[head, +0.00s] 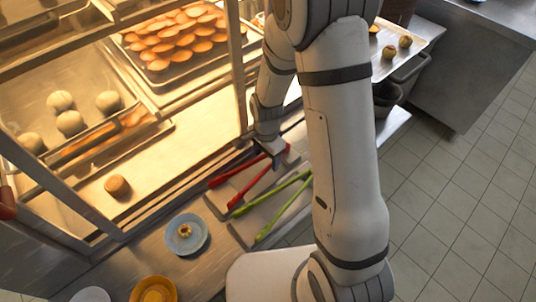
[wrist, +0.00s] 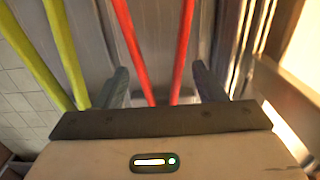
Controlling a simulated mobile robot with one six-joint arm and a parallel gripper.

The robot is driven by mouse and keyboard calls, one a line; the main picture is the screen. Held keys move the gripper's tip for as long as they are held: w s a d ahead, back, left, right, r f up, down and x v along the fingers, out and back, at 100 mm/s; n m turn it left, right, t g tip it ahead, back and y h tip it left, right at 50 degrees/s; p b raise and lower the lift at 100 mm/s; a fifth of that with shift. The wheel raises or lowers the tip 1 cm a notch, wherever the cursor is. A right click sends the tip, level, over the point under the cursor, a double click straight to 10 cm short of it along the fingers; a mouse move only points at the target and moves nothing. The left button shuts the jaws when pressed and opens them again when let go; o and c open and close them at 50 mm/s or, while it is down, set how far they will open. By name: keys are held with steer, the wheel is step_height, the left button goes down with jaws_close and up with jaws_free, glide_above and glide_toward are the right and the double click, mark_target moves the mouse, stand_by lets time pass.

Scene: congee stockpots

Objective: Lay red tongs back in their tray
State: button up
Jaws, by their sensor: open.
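The red tongs (head: 240,184) lie over a grey metal tray (head: 213,203) on the counter, their two arms spread towards the lower left. I cannot tell whether they rest fully inside it. My gripper (head: 275,152) is over their upper right end, which it partly hides. In the wrist view my gripper (wrist: 160,80) is open, and both arms of the red tongs (wrist: 181,45) run between its fingers without visible contact. Green tongs (head: 268,197) lie to the right over a similar tray (head: 240,236).
A lit display case (head: 235,75) with buns and pastries stands close at the left; its post rises beside my gripper. A blue plate (head: 187,234) with a small pastry and an orange plate (head: 153,291) sit on the counter at the lower left. Tiled floor is open at right.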

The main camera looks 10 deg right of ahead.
steer(key=shift+r, duration=0.1)
step_height(320, 180, up, 8)
steer(key=p, duration=0.1)
steer(key=shift+f, duration=0.2)
steer(key=shift+r, duration=0.1)
steer(key=s+d+r+n+t+p, duration=0.1)
steer(key=s+d+r+n+p, duration=0.1)
steer(key=s+r, duration=0.3)
steer(key=s+d+r+n+p, duration=0.3)
steer(key=s+r+n, duration=0.2)
steer(key=r, duration=0.7)
steer(key=s+d+r+n+t+p, duration=0.1)
steer(key=s+d+r+n+p, duration=0.2)
steer(key=r, duration=0.5)
steer(key=shift+s+d+r+n+t, duration=0.15)
steer(key=shift+s+d+n+t, duration=0.15)
steer(key=shift+s+n, duration=0.55)
steer(key=shift+s+m, duration=0.25)
